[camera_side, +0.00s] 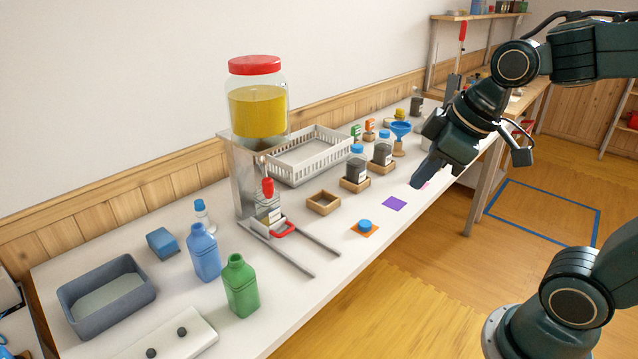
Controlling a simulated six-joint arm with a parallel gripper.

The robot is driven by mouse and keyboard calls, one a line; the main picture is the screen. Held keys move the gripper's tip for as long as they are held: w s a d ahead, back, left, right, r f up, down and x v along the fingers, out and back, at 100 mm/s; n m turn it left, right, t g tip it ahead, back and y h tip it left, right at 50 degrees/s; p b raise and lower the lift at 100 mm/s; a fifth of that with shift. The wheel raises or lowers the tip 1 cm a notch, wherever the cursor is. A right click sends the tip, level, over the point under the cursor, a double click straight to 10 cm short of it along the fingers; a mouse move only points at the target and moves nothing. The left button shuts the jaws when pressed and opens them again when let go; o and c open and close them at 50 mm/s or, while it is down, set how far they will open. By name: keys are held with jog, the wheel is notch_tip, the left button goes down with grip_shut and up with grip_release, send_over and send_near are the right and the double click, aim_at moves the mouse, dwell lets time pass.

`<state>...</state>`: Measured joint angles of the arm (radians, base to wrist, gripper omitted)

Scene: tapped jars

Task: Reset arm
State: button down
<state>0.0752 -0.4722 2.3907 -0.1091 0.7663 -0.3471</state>
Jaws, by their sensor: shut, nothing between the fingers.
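My gripper (419,184) is shut and empty. It hangs above the right part of the white table, tilted down and to the left. It hides part of the table and some of what lies behind it. A large jar (257,104) with a red lid and yellow liquid stands on a metal stand (243,180) at the back. A small jar with a label (274,213) sits below its red tap (267,187). Two dark jars with blue lids, a nearer one (356,170) and a farther one (382,153), stand in wooden holders left of my gripper.
An empty wooden holder (323,202), a blue cap (365,225) on an orange square and a purple square (394,203) lie mid-table. A white basket (310,157) stands behind. Blue (204,252) and green (240,286) bottles and a grey tub (107,295) stand at left.

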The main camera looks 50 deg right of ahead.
jog(key=s+m, duration=0.4)
jog(key=s, duration=0.3)
jog(key=shift+s+d+r+h, duration=0.15)
jog(key=shift+d+h, duration=0.05)
jog(key=shift+h, duration=0.1)
